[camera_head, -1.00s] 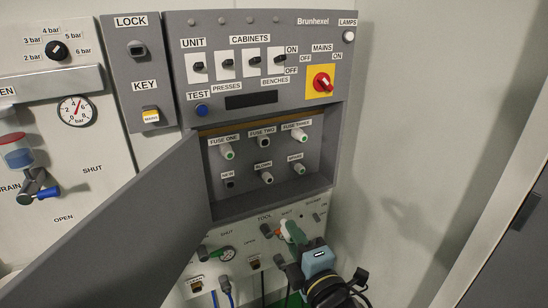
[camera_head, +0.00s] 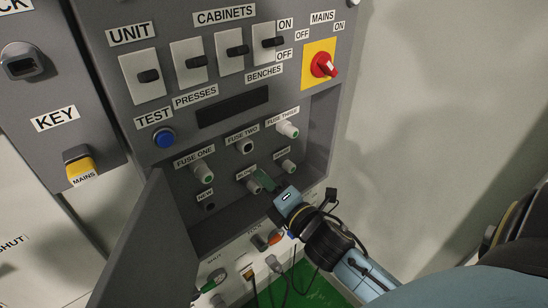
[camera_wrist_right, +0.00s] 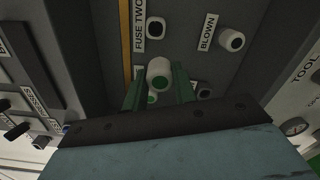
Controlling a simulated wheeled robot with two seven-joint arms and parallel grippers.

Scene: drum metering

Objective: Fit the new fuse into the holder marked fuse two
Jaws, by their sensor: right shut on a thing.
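The fuse two holder (camera_head: 245,146) is on the recessed panel in the head view, with a dark open centre; the wrist view shows it too (camera_wrist_right: 156,27), above the fingers. My right gripper (camera_head: 264,181) is in front of the panel, below and right of that holder. In the wrist view its green fingers (camera_wrist_right: 160,92) are shut on a pale cylinder with a green end, which I take as the new fuse (camera_wrist_right: 159,72). The fuse appears apart from the fuse two holder. In the head view the gripper hides the fuse. My left gripper is not in view.
The fuse one (camera_head: 203,172) and fuse three (camera_head: 288,130) holders carry white, green-ended fuses. The blown (camera_head: 254,187) and spare (camera_head: 287,166) places are close to my fingers. The new place (camera_head: 210,206) looks dark and empty. The open door (camera_head: 140,245) stands at left.

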